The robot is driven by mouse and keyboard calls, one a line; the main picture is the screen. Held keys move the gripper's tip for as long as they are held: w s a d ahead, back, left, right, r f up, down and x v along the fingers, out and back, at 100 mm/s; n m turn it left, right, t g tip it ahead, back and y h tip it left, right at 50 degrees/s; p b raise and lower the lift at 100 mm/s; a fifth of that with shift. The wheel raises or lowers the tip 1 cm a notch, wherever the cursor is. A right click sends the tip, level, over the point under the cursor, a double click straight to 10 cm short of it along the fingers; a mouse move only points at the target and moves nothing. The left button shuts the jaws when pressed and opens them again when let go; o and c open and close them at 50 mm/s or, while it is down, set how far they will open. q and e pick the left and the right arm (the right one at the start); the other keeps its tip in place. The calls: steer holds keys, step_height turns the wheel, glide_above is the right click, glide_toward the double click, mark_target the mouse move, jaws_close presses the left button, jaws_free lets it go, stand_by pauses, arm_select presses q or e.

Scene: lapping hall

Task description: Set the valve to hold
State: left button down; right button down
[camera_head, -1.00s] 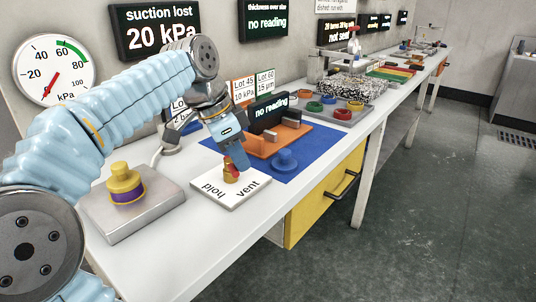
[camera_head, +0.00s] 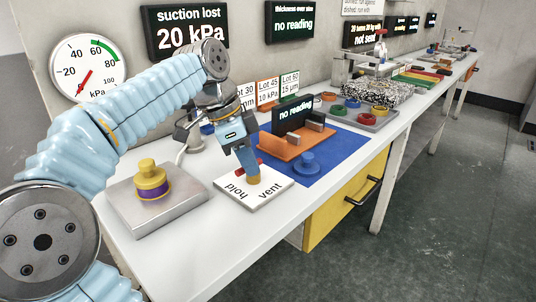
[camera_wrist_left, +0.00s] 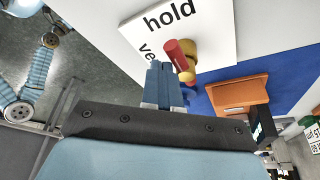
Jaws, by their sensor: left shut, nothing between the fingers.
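The valve is a white plate (camera_head: 275,190) marked "hold" and "vent", with a brass body (camera_head: 253,180) and a red handle (camera_head: 237,161) mostly behind my gripper. In the left wrist view the red handle (camera_wrist_left: 177,51) slants from the brass body (camera_wrist_left: 190,62) toward the side between the two words. I cannot tell which setting it marks. My left gripper (camera_head: 252,172) is shut and empty, low over the plate right at the valve. In the left wrist view its fingertips (camera_wrist_left: 161,66) are close beside the handle; contact is unclear. My right gripper is not seen.
A metal block (camera_head: 120,205) with a yellow knob (camera_head: 151,178) stands left of the valve. A blue mat (camera_head: 335,160) with an orange stand (camera_head: 285,149) and blue knob (camera_head: 306,162) lies to the right.

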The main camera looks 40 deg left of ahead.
arm_select(q)
steer(key=shift+s+a, duration=0.2)
steer(key=shift+a, duration=0.15)
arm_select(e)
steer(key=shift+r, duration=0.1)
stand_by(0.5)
